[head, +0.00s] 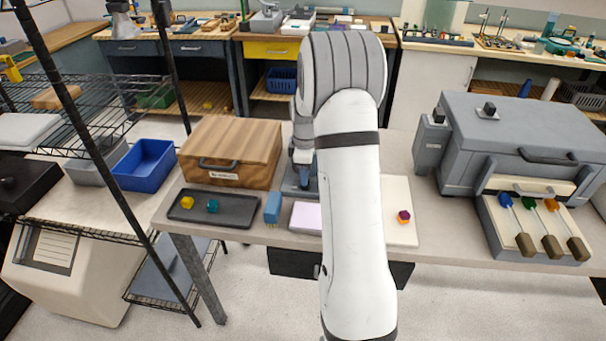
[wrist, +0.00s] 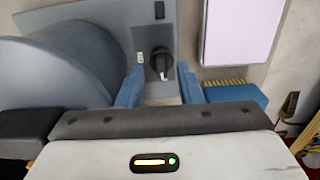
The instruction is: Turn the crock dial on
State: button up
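The crock dial (wrist: 160,62) is a dark round knob with a pale mark, on a grey panel in the wrist view. The panel joins the blue-grey base (wrist: 110,25) of the crock, whose large round body (wrist: 45,75) fills the left side. My gripper (wrist: 160,76) is open, with one blue finger on each side of the dial; whether either finger touches it I cannot tell. In the head view my white arm hides the dial and most of the crock; part of the blue-grey base (head: 290,190) shows beside it.
A blue brush (wrist: 238,96) with yellow bristles lies close to the right finger. A lilac pad (head: 306,216) lies near it on the table. A wooden box (head: 232,150) and a dark tray (head: 213,208) stand left; a grey cabinet (head: 510,130) with rods stands right.

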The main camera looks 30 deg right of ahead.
jog(key=shift+f, duration=0.55)
jog(key=shift+c, duration=0.2)
grip_shut()
